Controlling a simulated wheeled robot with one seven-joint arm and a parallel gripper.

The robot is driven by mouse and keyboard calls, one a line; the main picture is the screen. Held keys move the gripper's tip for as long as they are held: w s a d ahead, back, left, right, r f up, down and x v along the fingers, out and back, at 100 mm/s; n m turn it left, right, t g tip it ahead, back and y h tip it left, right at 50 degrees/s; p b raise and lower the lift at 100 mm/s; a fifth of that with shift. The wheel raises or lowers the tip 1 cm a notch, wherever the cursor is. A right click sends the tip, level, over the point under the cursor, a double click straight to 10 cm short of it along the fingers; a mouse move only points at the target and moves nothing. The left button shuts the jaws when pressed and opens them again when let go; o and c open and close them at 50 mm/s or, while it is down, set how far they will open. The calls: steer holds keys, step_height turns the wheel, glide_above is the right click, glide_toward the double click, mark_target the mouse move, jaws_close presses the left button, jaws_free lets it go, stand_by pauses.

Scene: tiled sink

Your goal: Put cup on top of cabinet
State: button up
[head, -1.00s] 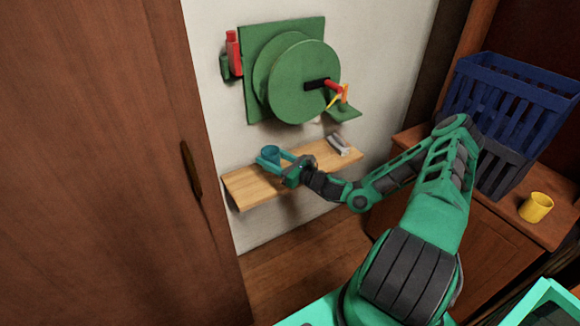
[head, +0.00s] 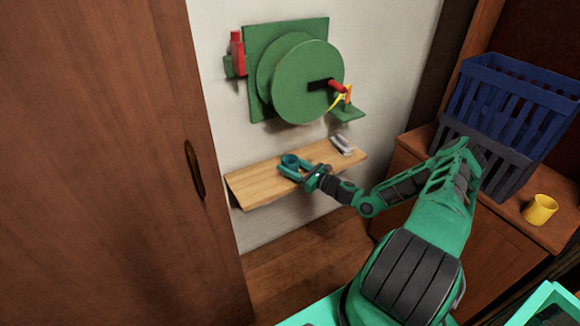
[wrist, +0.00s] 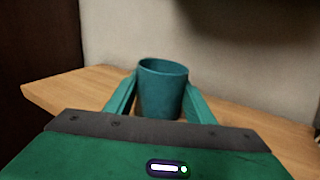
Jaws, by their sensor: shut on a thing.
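A teal cup (head: 290,160) is upright at the light wooden wall shelf (head: 253,183). In the wrist view the cup (wrist: 161,92) stands between the two green fingers of my gripper (wrist: 160,86). In the head view my gripper (head: 292,168) is shut on it from the front right. The cup's base is hidden, so I cannot tell whether it touches the shelf. The brown wooden cabinet (head: 405,159) is at the right, with its top at the far side of my arm.
A blue slatted crate (head: 505,100) and a grey one (head: 488,160) stand on the cabinet, with a yellow cup (head: 540,209) at its right. A small grey object (head: 342,145) lies on the shelf's right end. A green wall reel (head: 308,82) hangs above the shelf.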

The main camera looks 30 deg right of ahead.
steer(key=o, duration=1)
steer(key=shift+f, duration=0.1)
